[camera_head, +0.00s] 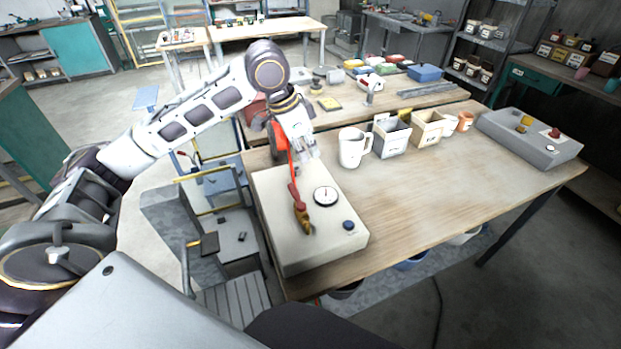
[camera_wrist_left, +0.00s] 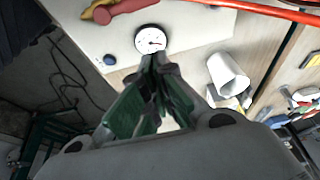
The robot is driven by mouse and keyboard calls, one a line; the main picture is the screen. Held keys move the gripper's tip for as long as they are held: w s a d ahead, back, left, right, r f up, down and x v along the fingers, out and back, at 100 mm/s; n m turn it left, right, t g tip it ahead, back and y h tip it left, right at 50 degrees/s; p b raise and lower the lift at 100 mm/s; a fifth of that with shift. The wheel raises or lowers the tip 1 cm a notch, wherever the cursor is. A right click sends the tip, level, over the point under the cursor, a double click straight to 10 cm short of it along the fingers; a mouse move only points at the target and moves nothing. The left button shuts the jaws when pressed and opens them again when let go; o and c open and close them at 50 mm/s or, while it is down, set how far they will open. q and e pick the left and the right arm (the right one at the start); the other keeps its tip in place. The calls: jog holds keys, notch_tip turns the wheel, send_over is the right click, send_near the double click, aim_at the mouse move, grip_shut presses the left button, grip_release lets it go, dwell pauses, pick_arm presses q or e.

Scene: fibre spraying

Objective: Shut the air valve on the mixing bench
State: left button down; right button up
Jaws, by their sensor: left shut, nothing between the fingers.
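The air valve (camera_head: 303,218) is a brass body with a red lever (camera_head: 295,194) on top of a pale box at the near left of the bench. The lever lies roughly in line with the brass body. The valve also shows at the top edge of the left wrist view (camera_wrist_left: 102,12), partly cut off. My left gripper (camera_head: 308,152) is shut and empty, above the far end of the box and apart from the lever. Its closed fingertips (camera_wrist_left: 155,62) appear just below the dial gauge in the wrist view. My right gripper is out of view.
The dial gauge (camera_head: 326,195) and a blue knob (camera_head: 349,225) sit beside the valve. A red hose (camera_head: 285,143) passes close to my left gripper. A white mug (camera_head: 352,150) and labelled bins (camera_head: 391,138) stand to the right. The bench's middle (camera_head: 450,180) is clear.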

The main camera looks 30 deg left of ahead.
aim_at(296, 197)
pick_arm(q)
jog(key=shift+a, duration=0.1)
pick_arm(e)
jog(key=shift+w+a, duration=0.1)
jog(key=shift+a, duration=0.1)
pick_arm(q)
jog(key=x, duration=0.9)
jog(key=shift+f, duration=0.5)
jog(key=shift+s+a, duration=0.45)
jog(key=shift+s, duration=0.05)
jog(key=shift+s+a, duration=0.7)
jog(key=shift+s, duration=0.2)
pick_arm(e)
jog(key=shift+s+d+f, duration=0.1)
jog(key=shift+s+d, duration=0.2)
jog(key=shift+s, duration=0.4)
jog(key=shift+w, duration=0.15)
